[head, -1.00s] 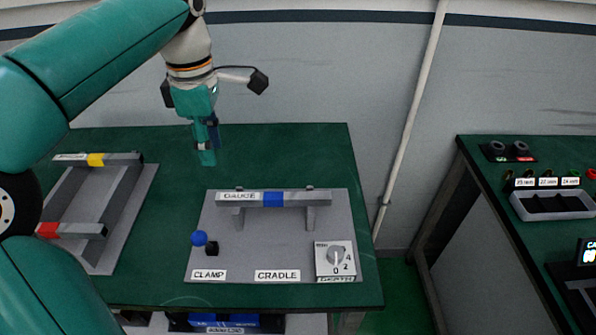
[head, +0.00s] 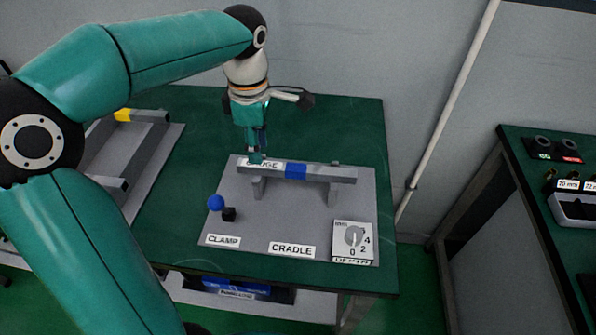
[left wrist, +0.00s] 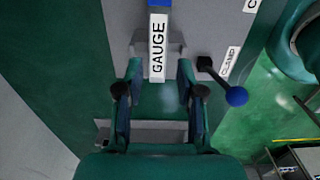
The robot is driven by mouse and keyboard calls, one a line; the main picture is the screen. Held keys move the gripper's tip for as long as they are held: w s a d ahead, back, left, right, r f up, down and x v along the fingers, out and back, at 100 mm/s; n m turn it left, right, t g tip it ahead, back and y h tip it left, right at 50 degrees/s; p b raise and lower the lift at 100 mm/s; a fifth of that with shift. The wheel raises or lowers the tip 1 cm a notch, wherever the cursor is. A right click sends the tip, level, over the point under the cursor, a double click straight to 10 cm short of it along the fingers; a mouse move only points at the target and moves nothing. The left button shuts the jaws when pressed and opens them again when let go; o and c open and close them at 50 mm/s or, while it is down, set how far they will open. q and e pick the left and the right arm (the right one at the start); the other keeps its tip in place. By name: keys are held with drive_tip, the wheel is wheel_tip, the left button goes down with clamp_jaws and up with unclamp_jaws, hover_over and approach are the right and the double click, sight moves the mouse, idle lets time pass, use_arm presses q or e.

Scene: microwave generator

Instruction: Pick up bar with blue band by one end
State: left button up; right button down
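The grey bar with the blue band (head: 325,175) rests level across the posts of the cradle (head: 232,215) on the table. Its left end carries a GAUGE label, partly hidden by my gripper in the head view. My left gripper (head: 256,157) points down at this labelled end. In the left wrist view the bar's end (left wrist: 157,45) lies between the two spread fingers of the gripper (left wrist: 158,70), with a gap on each side. The gripper is open and holds nothing. My right gripper is not in view.
The blue-knobbed clamp lever (head: 216,202) stands near the plate's left edge, close beside the right finger in the wrist view. A dial panel (head: 353,241) is at the front right. A rack with a yellow-banded bar (head: 124,115) is at left. Another table (head: 520,185) is at right.

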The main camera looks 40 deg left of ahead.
use_arm(q)
drive_tip(key=shift+w+a+f, duration=0.1)
drive_tip(key=shift+f, duration=1.25)
drive_tip(key=shift+w+f, duration=0.1)
drive_tip(key=shift+f, duration=1.2)
clamp_jaws()
